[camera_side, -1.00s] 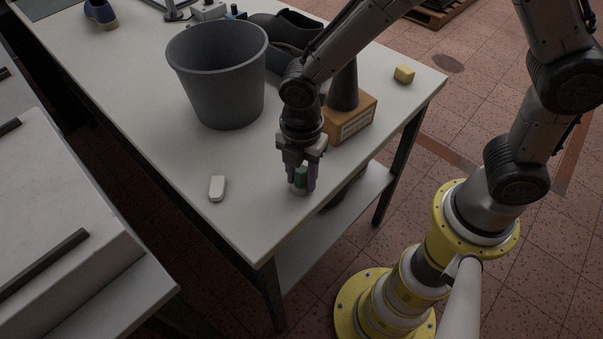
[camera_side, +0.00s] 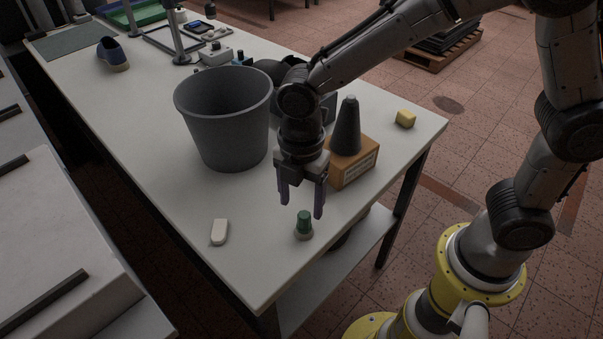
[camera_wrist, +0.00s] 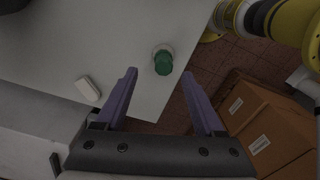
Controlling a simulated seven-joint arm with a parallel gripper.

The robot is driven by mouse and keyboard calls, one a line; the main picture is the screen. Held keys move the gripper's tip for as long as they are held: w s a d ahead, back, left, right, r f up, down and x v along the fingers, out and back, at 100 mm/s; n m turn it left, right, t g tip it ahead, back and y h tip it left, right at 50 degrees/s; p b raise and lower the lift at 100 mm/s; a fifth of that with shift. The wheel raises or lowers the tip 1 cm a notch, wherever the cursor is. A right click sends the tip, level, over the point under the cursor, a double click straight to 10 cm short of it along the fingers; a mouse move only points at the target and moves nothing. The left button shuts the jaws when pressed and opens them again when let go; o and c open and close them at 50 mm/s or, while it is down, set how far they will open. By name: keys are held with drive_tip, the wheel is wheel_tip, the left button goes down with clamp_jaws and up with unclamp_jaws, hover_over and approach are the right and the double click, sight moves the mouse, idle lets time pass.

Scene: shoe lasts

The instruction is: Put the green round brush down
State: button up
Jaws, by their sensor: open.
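The green round brush (camera_side: 304,226) stands upright on the white table (camera_side: 180,200) near its front right edge, on its pale round base. It also shows in the wrist view (camera_wrist: 163,62), beyond the fingertips and between their lines. My gripper (camera_side: 300,208) is open and empty. Its two purple fingers hang just above and behind the brush in the side view, apart from it. In the wrist view my gripper (camera_wrist: 163,88) shows both fingers spread wide with nothing between them.
A white eraser-like block (camera_side: 219,232) lies left of the brush. A grey bin (camera_side: 225,120) stands behind. A dark cone (camera_side: 347,128) on a wooden block (camera_side: 353,165) is close to the right of my gripper. A yellow block (camera_side: 405,119) sits farther right.

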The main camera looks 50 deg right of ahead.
sight(301, 214)
wheel_tip(301, 214, up, 7)
drive_tip(key=s+d+r+m+t, duration=0.2)
drive_tip(key=s+d+r+m, duration=0.1)
drive_tip(key=d+m, duration=0.4)
drive_tip(key=s+d+r+m+t, duration=0.2)
drive_tip(key=s+d+r+m, duration=0.1)
drive_tip(key=s+d+m, duration=0.3)
drive_tip(key=shift+s+d+r+m+y, duration=0.25)
drive_tip(key=shift+d+r+m+y, duration=0.1)
drive_tip(key=shift+d+m, duration=0.7)
drive_tip(key=s+d+m, duration=0.1)
drive_tip(key=s+m+t, duration=0.1)
drive_tip(key=m, duration=0.1)
drive_tip(key=s+d+m, duration=0.1)
drive_tip(key=s+m, duration=0.1)
drive_tip(key=shift+d+f+t, duration=0.3)
drive_tip(key=shift+f, duration=0.1)
drive_tip(key=shift+c, duration=0.2)
drive_tip(key=shift+s+d+f+m, duration=0.1)
drive_tip(key=shift+s+m, duration=0.15)
drive_tip(key=shift+m, duration=0.2)
